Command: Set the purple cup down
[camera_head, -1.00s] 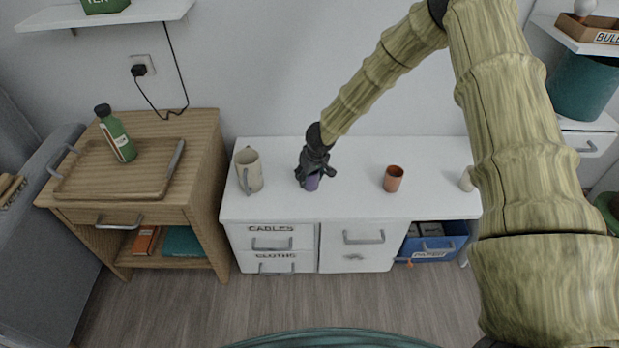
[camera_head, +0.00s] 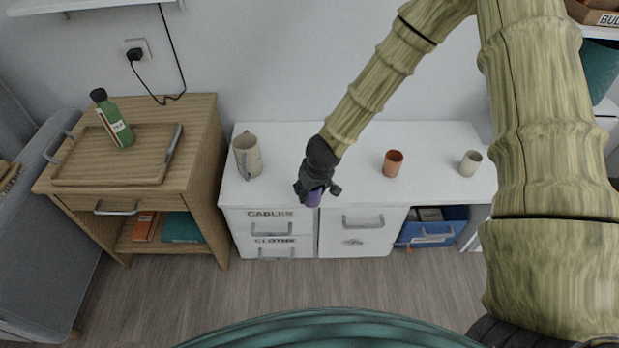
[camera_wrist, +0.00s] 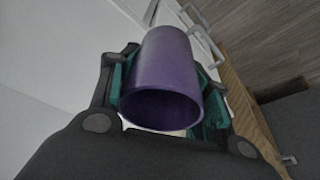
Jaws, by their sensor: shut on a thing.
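The purple cup (camera_head: 313,197) is held in my gripper (camera_head: 316,190), over the front part of the white desk (camera_head: 350,150). In the wrist view the purple cup (camera_wrist: 165,75) fills the space between the fingers of my gripper (camera_wrist: 160,95), with its open rim facing the camera. The fingers are shut on its sides. In the head view most of the cup is hidden by the gripper. I cannot tell whether its base touches the desk or is above it.
A beige pitcher (camera_head: 247,156) stands left of my gripper on the desk. An orange cup (camera_head: 393,163) and a cream cup (camera_head: 470,163) stand to the right. A wooden cabinet (camera_head: 205,130) with a tray (camera_head: 110,178) and green bottle (camera_head: 113,120) is at left. Desk between pitcher and orange cup is otherwise clear.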

